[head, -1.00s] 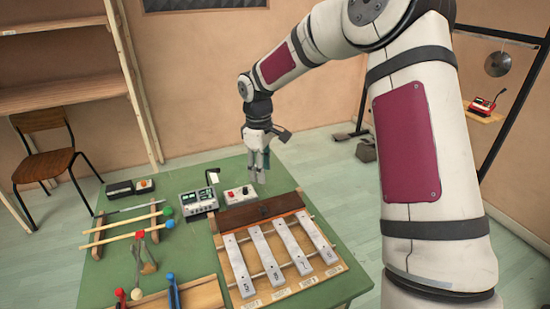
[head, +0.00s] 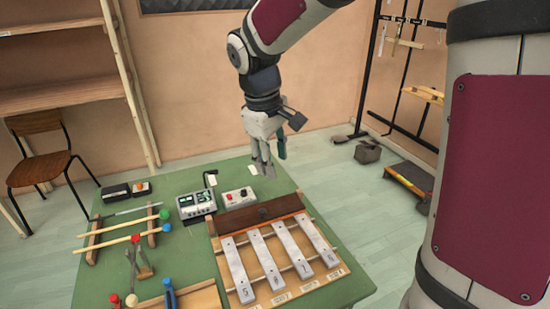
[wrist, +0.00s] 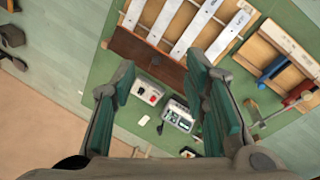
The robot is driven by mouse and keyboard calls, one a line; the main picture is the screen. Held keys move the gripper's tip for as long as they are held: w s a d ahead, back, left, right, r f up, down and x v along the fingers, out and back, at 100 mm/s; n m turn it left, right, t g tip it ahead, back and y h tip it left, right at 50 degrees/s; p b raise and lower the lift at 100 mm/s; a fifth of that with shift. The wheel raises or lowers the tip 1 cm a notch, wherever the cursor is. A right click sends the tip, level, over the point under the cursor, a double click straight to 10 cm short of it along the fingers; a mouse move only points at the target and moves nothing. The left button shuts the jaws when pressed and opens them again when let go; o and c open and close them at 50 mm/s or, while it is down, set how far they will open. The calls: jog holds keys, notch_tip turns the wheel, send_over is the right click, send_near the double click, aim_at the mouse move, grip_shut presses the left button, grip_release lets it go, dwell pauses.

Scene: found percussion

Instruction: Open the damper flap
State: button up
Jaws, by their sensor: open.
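The damper flap appears to be the dark brown wooden board (head: 258,215) across the far end of the bar instrument (head: 240,272). Several silver metal bars run from it toward the near side. The board also shows in the wrist view (wrist: 148,62), at the top between my fingers. I cannot tell from these frames how far it is tilted. My gripper (head: 265,172) is open and empty, above the far part of the green table and apart from the board. Its two fingers frame the wrist view (wrist: 160,78).
A grey control box (head: 196,204) and a white box with a red button (head: 238,197) stand just behind and left of the board. Mallets on a wooden rack (head: 95,240) lie at left. The table's far right corner is clear.

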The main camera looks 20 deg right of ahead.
jog(key=shift+s+r, duration=0.35)
jog(key=shift+s, duration=0.25)
